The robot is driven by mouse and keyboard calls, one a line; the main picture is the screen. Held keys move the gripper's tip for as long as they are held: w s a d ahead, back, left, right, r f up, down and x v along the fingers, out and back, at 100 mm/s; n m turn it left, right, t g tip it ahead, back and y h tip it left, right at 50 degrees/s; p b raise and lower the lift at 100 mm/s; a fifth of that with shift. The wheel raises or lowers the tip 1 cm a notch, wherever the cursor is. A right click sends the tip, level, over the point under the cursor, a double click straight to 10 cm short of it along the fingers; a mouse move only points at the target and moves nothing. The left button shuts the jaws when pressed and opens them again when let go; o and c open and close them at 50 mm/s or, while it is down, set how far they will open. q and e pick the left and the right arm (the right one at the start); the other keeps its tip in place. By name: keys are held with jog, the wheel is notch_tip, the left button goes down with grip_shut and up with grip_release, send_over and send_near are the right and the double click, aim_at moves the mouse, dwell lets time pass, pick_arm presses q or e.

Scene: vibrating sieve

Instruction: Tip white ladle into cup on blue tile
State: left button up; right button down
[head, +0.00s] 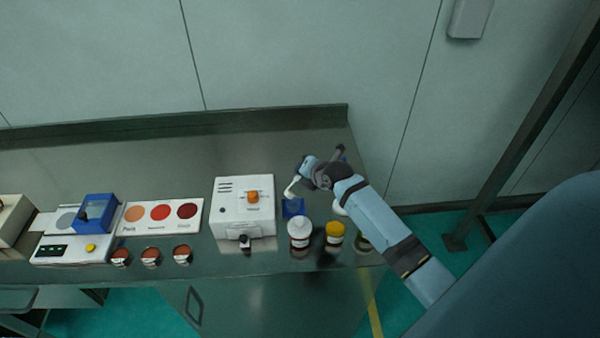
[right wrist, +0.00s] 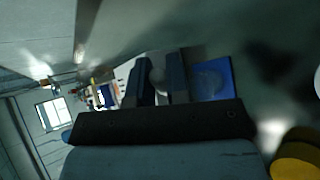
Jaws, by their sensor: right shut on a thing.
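The white ladle (head: 291,187) hangs from my right gripper (head: 303,166), above the bench near the blue tile. In the right wrist view my right gripper (right wrist: 161,80) is shut on the ladle, whose pale end (right wrist: 157,76) shows between the fingers. The blue tile (head: 293,209) lies right of the white machine, just below the ladle in the picture. The tile (right wrist: 222,68) also shows beside the fingers in the right wrist view, with a faint round clear shape on it that may be the cup (right wrist: 211,78). The ladle's contents cannot be made out. My left gripper is out of view.
A white bottle (head: 300,234) and a yellow-lidded jar (head: 335,233) stand close in front of the tile. A white machine with an orange knob (head: 243,207) stands left. Further left are a colour card (head: 160,215) and several small cups of reddish material (head: 151,257).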

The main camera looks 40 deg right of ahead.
jog(key=d+f+m+y+b, duration=0.1)
jog(key=b, duration=0.2)
jog(key=d+f+m+y+b, duration=0.1)
jog(key=f+y+b, duration=0.1)
jog(key=shift+f+b, duration=0.15)
jog(key=shift+b, duration=0.25)
jog(key=shift+d+f+m+b, duration=0.1)
jog(key=shift+f+m+b, duration=0.05)
jog(key=shift+m+b, duration=0.35)
jog(key=shift+y, duration=0.3)
jog(key=shift+t, duration=0.3)
dwell(0.4)
jog(key=shift+b, duration=0.3)
